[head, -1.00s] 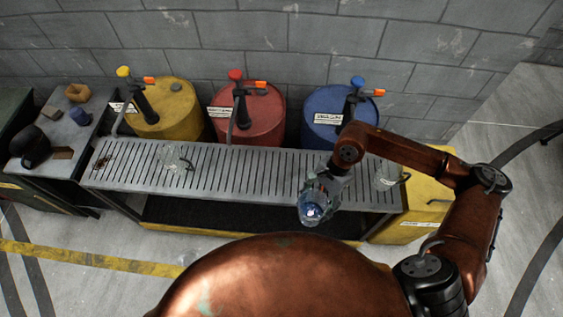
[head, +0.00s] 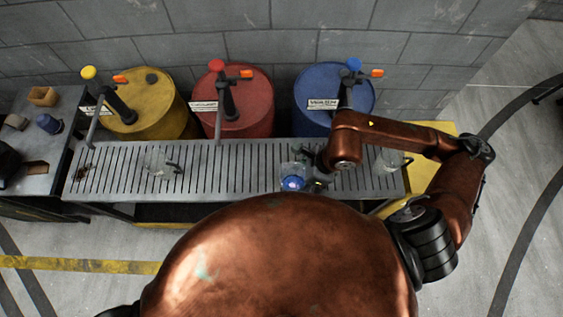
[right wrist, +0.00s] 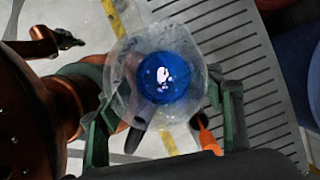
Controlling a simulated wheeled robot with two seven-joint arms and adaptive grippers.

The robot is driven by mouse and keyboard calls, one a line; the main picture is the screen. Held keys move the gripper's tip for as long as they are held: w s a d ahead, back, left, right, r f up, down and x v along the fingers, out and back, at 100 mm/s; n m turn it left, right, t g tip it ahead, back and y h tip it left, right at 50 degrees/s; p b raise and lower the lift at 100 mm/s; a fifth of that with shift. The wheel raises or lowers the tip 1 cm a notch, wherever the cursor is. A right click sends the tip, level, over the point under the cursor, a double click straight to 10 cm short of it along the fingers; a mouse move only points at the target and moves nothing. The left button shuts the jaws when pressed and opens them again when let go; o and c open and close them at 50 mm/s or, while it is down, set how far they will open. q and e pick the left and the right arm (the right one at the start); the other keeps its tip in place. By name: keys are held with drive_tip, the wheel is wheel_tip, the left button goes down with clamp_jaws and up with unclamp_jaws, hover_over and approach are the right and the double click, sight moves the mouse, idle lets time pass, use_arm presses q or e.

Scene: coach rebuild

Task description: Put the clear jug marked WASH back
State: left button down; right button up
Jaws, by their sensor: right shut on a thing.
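A clear jug (head: 292,172) with blue liquid is in my right gripper (head: 311,178), at the front part of the slatted grey bench (head: 225,165). In the right wrist view I look into the clear jug (right wrist: 187,48) from above, with green fingers of the right gripper (right wrist: 165,118) on both sides. I cannot read a WASH mark on it, and cannot tell whether its base touches the slats. Two other clear jugs stand on the bench, one at the left (head: 158,163) and one at the right end (head: 388,160). A dark-ended copper part in the wrist view may be my left gripper (right wrist: 68,39).
Yellow (head: 160,100), red (head: 248,100) and blue (head: 345,90) drums with pumps stand behind the bench. A dark side table (head: 40,165) with small items is at the left. A yellow box (head: 432,180) stands by the right end. The bench middle is clear.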

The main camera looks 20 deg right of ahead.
drive_tip(key=w+f, duration=0.1)
drive_tip(key=w, duration=0.3)
drive_tip(key=w+f, duration=0.1)
drive_tip(key=w, duration=0.1)
drive_tip(key=shift+w+a+f, duration=0.1)
drive_tip(key=shift+a+f, duration=0.1)
drive_tip(key=shift+f, duration=0.1)
use_arm(q)
drive_tip(key=shift+s+f+b, duration=0.4)
drive_tip(key=shift+f, duration=0.05)
use_arm(e)
drive_tip(key=shift+w+a+f, duration=0.1)
drive_tip(key=shift+w+f, duration=0.85)
drive_tip(key=shift+f, duration=0.65)
drive_tip(key=shift+w+d+f, duration=0.1)
drive_tip(key=shift+w+f, duration=0.9)
drive_tip(key=shift+f, duration=0.55)
drive_tip(key=shift+w+a+f, duration=0.1)
drive_tip(key=shift+w+f, duration=0.85)
drive_tip(key=shift+f, duration=0.65)
drive_tip(key=o, duration=1.5)
drive_tip(key=shift+f, duration=0.1)
